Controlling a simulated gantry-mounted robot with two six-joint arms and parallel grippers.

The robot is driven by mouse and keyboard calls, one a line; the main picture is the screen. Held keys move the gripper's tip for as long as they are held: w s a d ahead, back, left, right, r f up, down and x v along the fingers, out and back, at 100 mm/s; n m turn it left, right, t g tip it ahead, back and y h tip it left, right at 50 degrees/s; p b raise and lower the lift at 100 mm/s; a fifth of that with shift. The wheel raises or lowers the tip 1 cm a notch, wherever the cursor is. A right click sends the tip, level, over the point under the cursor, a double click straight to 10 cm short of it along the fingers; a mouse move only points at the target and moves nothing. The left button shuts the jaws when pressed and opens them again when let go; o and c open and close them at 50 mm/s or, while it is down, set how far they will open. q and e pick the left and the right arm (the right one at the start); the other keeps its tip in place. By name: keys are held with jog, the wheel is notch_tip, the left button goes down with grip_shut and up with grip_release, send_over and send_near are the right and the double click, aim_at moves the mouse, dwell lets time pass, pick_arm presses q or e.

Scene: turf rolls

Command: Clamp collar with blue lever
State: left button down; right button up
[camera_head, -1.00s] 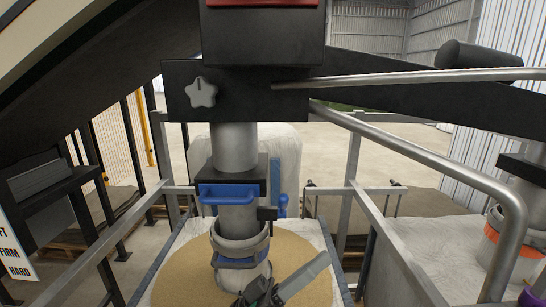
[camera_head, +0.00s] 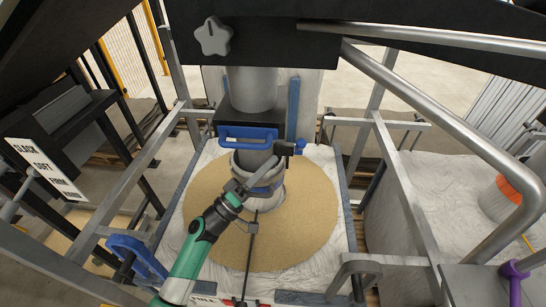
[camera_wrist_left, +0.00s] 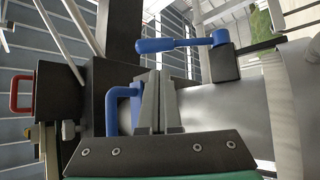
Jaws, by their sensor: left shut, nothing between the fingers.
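The blue lever (camera_wrist_left: 185,43) lies crosswise above my fingers in the left wrist view. Its pivot end sits on a dark block (camera_wrist_left: 224,66) at the side of the grey pipe (camera_wrist_left: 225,105). In the head view, the dark block (camera_head: 285,148) shows beside the pipe, with a small blue part (camera_head: 301,143) next to it. My left gripper (camera_head: 258,171) is in front of the pipe; its fingers (camera_wrist_left: 160,100) are shut and empty. They are between a blue loop handle (camera_wrist_left: 113,105) and the pipe. Contact with either cannot be told. My right gripper is not visible.
A blue handle (camera_head: 248,134) crosses the pipe above a grey sleeve with a blue band. Metal rails (camera_head: 450,150) flank the work area. A round tan surface (camera_head: 310,225) lies below. A black lever-like rod (camera_head: 252,245) stands near the front.

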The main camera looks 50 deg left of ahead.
aim_at(300, 146)
pick_arm(q)
jog(key=p+x, duration=0.1)
jog(key=x, duration=0.7)
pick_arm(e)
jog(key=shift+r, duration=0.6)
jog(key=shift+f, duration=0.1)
